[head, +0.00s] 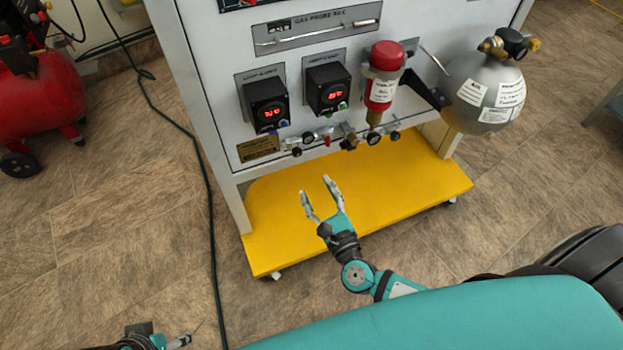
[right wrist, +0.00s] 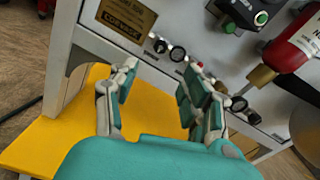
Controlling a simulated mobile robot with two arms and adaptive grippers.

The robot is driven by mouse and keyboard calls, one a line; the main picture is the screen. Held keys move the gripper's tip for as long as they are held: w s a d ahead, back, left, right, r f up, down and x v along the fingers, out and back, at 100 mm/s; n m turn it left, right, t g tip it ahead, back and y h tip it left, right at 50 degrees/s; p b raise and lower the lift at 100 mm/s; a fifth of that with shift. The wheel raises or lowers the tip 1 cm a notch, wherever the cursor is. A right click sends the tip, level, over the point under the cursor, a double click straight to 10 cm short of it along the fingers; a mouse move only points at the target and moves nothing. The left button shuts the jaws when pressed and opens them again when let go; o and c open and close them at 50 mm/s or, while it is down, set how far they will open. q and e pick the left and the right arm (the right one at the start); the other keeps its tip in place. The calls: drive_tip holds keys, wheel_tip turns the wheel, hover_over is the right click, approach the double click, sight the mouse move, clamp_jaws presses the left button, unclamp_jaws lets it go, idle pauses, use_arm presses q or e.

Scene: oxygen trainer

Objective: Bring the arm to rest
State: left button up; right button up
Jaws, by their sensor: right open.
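My right gripper (head: 315,187) is open and empty in the head view. It is over the yellow base shelf of the trainer, its fingers pointing up toward the panel's lower edge. In the right wrist view the right gripper (right wrist: 161,78) also shows parted fingers with nothing between them. The row of small valves and gauges (head: 348,137) lies beyond the fingertips, apart from them in the head view. My left gripper (head: 176,342) shows only in part at the bottom left edge, and its opening cannot be made out.
The white trainer panel (head: 215,75) stands ahead on a yellow base (head: 400,185). A red compressor (head: 45,95) stands at left. A black cable (head: 207,200) crosses the open floor.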

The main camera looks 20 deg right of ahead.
drive_tip(key=shift+s, duration=0.25)
idle(0.3)
